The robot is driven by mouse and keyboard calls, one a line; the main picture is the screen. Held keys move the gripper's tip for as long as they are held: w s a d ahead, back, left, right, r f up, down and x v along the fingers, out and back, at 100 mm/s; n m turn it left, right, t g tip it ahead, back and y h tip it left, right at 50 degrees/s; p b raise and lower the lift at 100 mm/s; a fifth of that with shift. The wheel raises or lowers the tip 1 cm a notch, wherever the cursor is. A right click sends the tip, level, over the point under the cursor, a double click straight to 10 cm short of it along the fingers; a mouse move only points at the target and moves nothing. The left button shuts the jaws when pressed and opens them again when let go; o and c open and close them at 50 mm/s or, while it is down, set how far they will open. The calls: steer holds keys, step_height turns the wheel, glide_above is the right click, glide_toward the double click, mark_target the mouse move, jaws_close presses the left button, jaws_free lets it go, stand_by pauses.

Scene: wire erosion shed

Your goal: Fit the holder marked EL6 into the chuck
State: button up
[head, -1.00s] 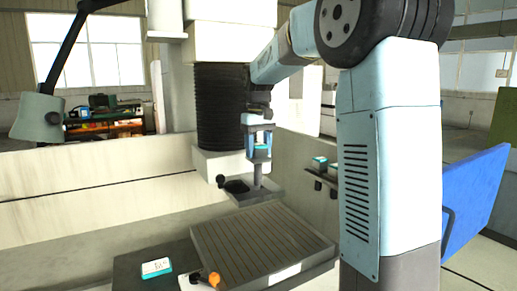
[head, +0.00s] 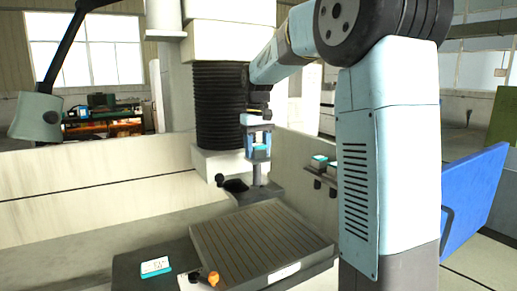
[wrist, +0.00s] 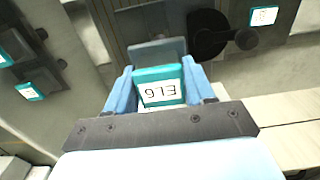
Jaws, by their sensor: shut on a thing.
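The holder marked EL6 (wrist: 160,90) is a teal block with a white label, reading upside down in the wrist view. My gripper (wrist: 160,92) is shut on it with a blue finger on each side. A grey shank (head: 257,174) runs down from the holder toward the chuck. A black lever with a ball knob (head: 220,179) stands beside it.
A slotted grey table (head: 260,243) lies in front, with an orange knob (head: 213,278) at its corner. A teal-edged label card (head: 155,266) lies left of it. More teal-topped holders (head: 319,160) sit on a rack at the right wall. A blue panel (head: 474,198) stands at right.

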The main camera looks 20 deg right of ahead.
mark_target(258, 172)
steer(key=shift+f, duration=2.35)
steer(key=shift+f, duration=1.75)
stand_by(0.4)
steer(key=o, duration=1.5)
steer(key=shift+c, duration=0.2)
